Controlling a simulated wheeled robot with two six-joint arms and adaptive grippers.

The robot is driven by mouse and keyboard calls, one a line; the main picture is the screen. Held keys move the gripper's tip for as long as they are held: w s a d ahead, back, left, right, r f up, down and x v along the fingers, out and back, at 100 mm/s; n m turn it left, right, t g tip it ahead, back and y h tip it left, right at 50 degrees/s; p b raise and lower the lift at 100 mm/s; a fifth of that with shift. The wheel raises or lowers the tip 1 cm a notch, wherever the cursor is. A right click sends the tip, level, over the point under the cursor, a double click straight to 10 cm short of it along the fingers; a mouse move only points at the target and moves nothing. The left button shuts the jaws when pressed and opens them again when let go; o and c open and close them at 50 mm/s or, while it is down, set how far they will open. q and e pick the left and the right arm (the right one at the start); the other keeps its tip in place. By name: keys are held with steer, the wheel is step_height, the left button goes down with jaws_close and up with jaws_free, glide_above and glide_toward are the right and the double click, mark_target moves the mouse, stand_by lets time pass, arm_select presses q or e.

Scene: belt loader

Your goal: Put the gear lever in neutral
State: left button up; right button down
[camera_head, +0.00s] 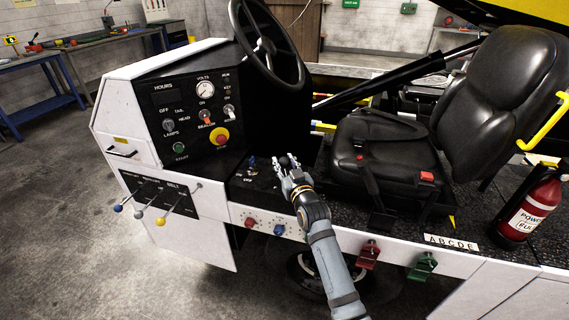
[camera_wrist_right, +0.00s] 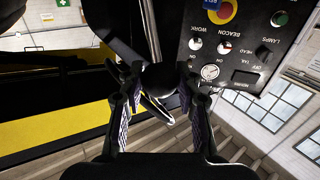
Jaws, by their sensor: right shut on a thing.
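The gear lever's black knob (camera_head: 284,161) shows beside the steering column, at the front left of the seat. My right gripper (camera_head: 290,170) reaches it from below in the head view. In the right wrist view the round dark knob (camera_wrist_right: 160,77) sits between the two fingers of my right gripper (camera_wrist_right: 158,88), which are shut on it. The lever's shaft and its gear position marks are mostly hidden by the gripper. My left gripper is not in view.
The steering wheel (camera_head: 267,45) stands above and left of the gripper. The dash panel (camera_head: 190,110) has switches and a red knob. Three small levers (camera_head: 160,205) stick out at the lower left. The black seat (camera_head: 385,155) is close on the right, with a fire extinguisher (camera_head: 528,208) beyond.

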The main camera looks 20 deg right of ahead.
steer(key=w+d+r+p, duration=0.1)
steer(key=p, duration=0.2)
steer(key=w+r+m+g+p, duration=0.1)
steer(key=p, duration=0.2)
steer(key=shift+w+d+r+g, duration=0.15)
steer(key=shift+d+r+g, duration=0.1)
steer(key=shift+d+g, duration=0.1)
steer(key=w+d+g+p, duration=0.1)
steer(key=p, duration=0.1)
steer(key=w+d+f+m+g+p, duration=0.1)
steer(key=w, duration=0.1)
steer(key=shift+w+d+y+p, duration=0.1)
steer(key=shift+w+y+p, duration=0.1)
steer(key=shift+y+p, duration=0.15)
steer(key=c, duration=0.9)
jaws_free()
steer(key=v, duration=1.2)
steer(key=shift+r, duration=0.15)
